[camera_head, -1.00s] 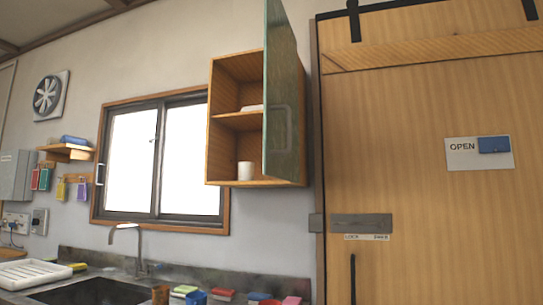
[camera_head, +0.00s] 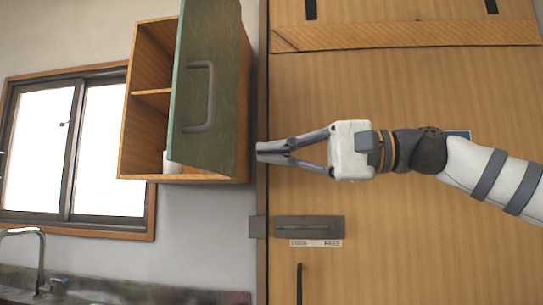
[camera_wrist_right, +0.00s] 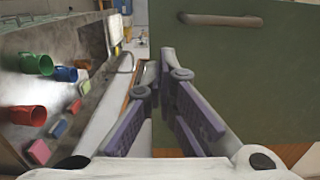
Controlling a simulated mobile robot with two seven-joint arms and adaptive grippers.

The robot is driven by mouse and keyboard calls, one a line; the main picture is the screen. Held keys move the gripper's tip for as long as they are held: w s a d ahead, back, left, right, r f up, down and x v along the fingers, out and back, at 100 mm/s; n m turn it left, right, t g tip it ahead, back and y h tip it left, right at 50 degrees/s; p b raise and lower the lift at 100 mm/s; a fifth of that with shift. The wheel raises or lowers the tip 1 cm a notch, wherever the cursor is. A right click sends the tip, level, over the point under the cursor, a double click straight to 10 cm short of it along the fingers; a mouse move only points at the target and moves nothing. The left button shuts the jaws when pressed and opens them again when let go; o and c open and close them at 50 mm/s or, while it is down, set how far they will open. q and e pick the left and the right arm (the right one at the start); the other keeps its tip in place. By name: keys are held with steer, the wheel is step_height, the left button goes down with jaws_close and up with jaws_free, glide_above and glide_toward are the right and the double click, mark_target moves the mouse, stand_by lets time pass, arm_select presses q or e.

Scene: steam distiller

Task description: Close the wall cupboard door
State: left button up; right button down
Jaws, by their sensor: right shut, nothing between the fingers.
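The wall cupboard (camera_head: 147,64) hangs left of centre in the head view. Its green door (camera_head: 215,100) stands partly open, hinged on the right, with a looped handle (camera_head: 201,97). The left part of the opening shows two compartments. A white cup (camera_head: 171,161) in the lower one is partly hidden by the door. My right gripper (camera_head: 258,151) is shut and empty, pointing left, just right of the door in the picture. In the right wrist view its fingers (camera_wrist_right: 160,75) lie in front of the door panel (camera_wrist_right: 235,85), apparently without touching. My left gripper is out of view.
A large wooden door (camera_head: 400,220) fills the right side behind my right arm. A window (camera_head: 75,150) is left of the cupboard. A counter with a tap (camera_head: 40,250) runs below.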

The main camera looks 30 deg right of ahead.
mark_target(194, 157)
steer(key=x, duration=0.9)
steer(key=shift+w+a, duration=0.25)
steer(key=shift+w, duration=0.05)
steer(key=shift+w, duration=0.1)
